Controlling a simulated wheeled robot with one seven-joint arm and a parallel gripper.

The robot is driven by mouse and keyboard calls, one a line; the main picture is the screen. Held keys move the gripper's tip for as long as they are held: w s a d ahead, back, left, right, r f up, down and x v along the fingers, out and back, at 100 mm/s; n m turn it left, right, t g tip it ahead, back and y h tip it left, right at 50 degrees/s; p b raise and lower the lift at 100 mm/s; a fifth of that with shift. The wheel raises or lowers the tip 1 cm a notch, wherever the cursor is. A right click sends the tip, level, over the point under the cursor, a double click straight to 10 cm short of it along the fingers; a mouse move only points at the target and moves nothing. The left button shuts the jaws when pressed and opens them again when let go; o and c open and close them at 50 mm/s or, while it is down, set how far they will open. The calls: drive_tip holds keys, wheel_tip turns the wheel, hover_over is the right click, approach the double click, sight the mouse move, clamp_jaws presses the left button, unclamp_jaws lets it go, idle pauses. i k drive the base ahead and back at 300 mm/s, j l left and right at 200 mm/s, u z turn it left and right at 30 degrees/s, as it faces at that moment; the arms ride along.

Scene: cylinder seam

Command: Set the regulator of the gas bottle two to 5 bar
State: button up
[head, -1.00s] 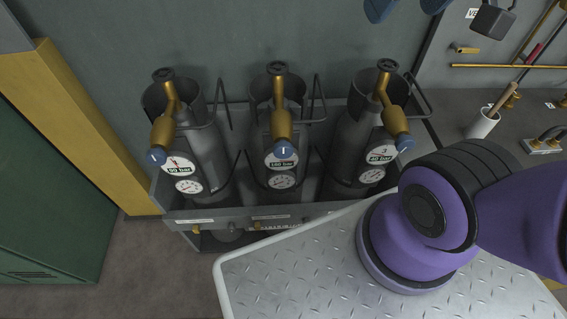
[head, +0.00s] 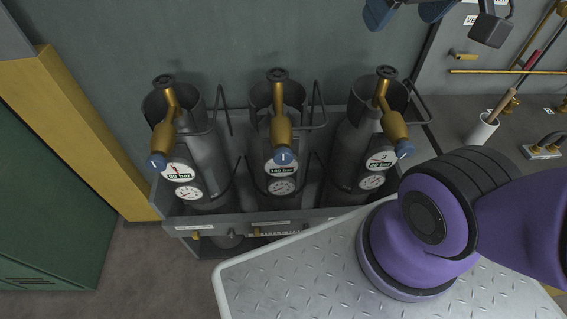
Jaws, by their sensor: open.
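Three grey gas bottles stand in a row in a rack, each with a brass regulator, a blue knob and two white gauges. The middle bottle (head: 261,183), in position the second, has a brass regulator (head: 281,131) whose blue knob (head: 284,158) carries a white mark pointing roughly upright. Its upper gauge (head: 282,171) is partly covered by the knob and bears a label like "180 bar". Its lower gauge (head: 282,187) is too small to read. My gripper (head: 407,15) is cut off at the top edge, blue fingers apart and empty, up and right of the middle regulator, not touching it.
The left bottle's knob (head: 156,160) and the right bottle's knob (head: 404,149) flank the middle one. Wire hoops (head: 317,105) stand between the bottles. A metal-plated platform (head: 290,285) with my arm fills the lower right. A cup with a brush (head: 482,132) stands at right.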

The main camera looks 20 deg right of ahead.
sight(282, 156)
drive_tip(key=j+z, duration=0.25)
drive_tip(key=z, duration=0.15)
drive_tip(key=k+j+z, duration=0.15)
drive_tip(key=z, duration=0.3)
drive_tip(key=k+j+z, duration=0.1)
drive_tip(key=k+j, duration=0.25)
drive_tip(key=j, duration=0.25)
drive_tip(key=k+j+z, duration=0.15)
drive_tip(key=k+j, duration=0.2)
drive_tip(key=j, duration=0.2)
drive_tip(key=k+j+z, duration=0.1)
drive_tip(key=k+j, duration=0.25)
drive_tip(key=j, duration=0.15)
